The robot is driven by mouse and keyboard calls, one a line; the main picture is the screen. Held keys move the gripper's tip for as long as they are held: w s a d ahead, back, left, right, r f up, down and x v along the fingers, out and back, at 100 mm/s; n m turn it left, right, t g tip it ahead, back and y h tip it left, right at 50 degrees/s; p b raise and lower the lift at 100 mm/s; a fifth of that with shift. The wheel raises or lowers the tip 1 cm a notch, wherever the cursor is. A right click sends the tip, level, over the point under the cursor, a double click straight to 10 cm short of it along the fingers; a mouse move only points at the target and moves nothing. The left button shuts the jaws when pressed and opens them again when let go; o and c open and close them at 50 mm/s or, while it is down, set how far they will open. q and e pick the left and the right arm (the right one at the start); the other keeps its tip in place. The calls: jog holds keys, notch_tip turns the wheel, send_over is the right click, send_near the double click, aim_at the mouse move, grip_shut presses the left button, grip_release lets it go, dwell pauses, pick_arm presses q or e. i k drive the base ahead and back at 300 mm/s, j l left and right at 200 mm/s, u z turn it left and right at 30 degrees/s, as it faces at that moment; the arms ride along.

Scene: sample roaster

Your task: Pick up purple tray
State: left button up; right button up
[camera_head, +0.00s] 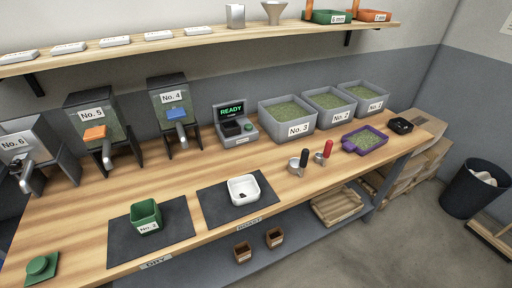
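The purple tray (349,146) sits on the wooden counter toward its right end. It holds greenish beans and has a short tab or spout at its left side. It stands in front of the grey bins labelled No. 2 and No. 1, apart from them. Neither of my grippers shows in the head view.
Grey bins (298,130) of beans stand behind the tray, and a small black dish (400,126) is to its right. A red-handled scoop (326,152) and a black-handled scoop (302,160) lie to its left. A white bowl (244,189) is on a dark mat. Counter in front of the tray is clear.

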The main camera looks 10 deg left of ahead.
aim_at(363, 140)
jog(key=u, duration=1.4)
jog(key=z, duration=2.15)
jog(key=i+l+u, duration=0.2)
jog(key=u, duration=0.65)
jog(key=i+l+u, duration=0.2)
jog(key=l, duration=0.4)
jog(key=i+l+u, duration=0.25)
jog(key=l, duration=0.3)
jog(key=l+u, duration=0.2)
jog(key=l, duration=0.4)
jog(key=l+u, duration=0.25)
jog(key=l, duration=0.4)
